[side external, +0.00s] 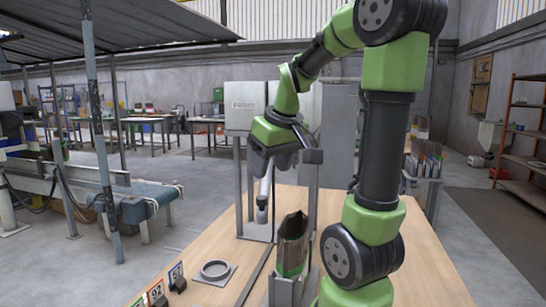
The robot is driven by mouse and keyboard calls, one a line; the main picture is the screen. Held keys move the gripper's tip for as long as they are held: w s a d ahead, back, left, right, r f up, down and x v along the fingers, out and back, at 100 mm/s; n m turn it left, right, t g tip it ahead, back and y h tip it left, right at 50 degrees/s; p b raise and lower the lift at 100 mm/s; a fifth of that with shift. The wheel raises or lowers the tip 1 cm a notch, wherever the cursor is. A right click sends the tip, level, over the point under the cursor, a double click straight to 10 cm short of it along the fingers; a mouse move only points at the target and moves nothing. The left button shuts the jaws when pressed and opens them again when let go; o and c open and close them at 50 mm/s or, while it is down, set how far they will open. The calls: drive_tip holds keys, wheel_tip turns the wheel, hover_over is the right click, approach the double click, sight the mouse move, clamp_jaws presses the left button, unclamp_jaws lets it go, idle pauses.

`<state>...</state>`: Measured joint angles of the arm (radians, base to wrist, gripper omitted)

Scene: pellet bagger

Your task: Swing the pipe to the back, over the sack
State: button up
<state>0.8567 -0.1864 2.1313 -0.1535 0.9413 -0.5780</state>
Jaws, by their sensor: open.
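The pipe (264,194) is a pale tube with a grey lower end. It hangs slightly tilted below and beside my gripper, to the left of the sack in the picture, with its lower end above the table. The sack (292,243) is brown, stands upright in a grey holder and has green near its bottom. My gripper (274,158) is open at the top of the pipe. The fingers overlap the pipe's upper part, so I cannot tell whether they touch it.
A grey hopper box (245,106) stands on posts behind my gripper. A ring on a plate (215,270) and number cards (156,292) are at the wooden table's (430,275) front left. A long dark strip runs along the table beside the sack holder.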

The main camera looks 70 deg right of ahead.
drive_tip(key=shift+v, duration=1)
drive_tip(key=shift+c, duration=0.4)
drive_tip(key=shift+w, duration=0.1)
drive_tip(key=c, duration=0.4)
drive_tip(key=shift+w+n+g, duration=0.3)
drive_tip(key=shift+w+n, duration=0.1)
drive_tip(key=shift+n, duration=0.3)
drive_tip(key=c, duration=0.3)
drive_tip(key=w+n+g, duration=0.1)
drive_tip(key=n, duration=0.1)
drive_tip(key=w+n+g, duration=0.1)
drive_tip(key=w+n, duration=0.1)
drive_tip(key=n, duration=0.1)
drive_tip(key=w+r+n+g+y, duration=0.1)
drive_tip(key=w+n, duration=0.1)
drive_tip(key=shift+w+a+g, duration=0.2)
drive_tip(key=shift+a+g, duration=0.1)
drive_tip(key=shift+a, duration=0.05)
clamp_jaws()
drive_tip(key=w+a+n+g, duration=0.3)
drive_tip(key=w+a+n, duration=0.1)
drive_tip(key=w+n, duration=0.2)
hover_over(257, 213)
drive_tip(key=w+a, duration=0.2)
drive_tip(key=shift+h, duration=0.4)
drive_tip(key=shift+s+d+f, duration=0.1)
drive_tip(key=shift+d+f, duration=0.05)
drive_tip(key=shift+f, duration=2.1)
drive_tip(key=shift+s+d+f, duration=0.1)
drive_tip(key=shift+f, duration=2.15)
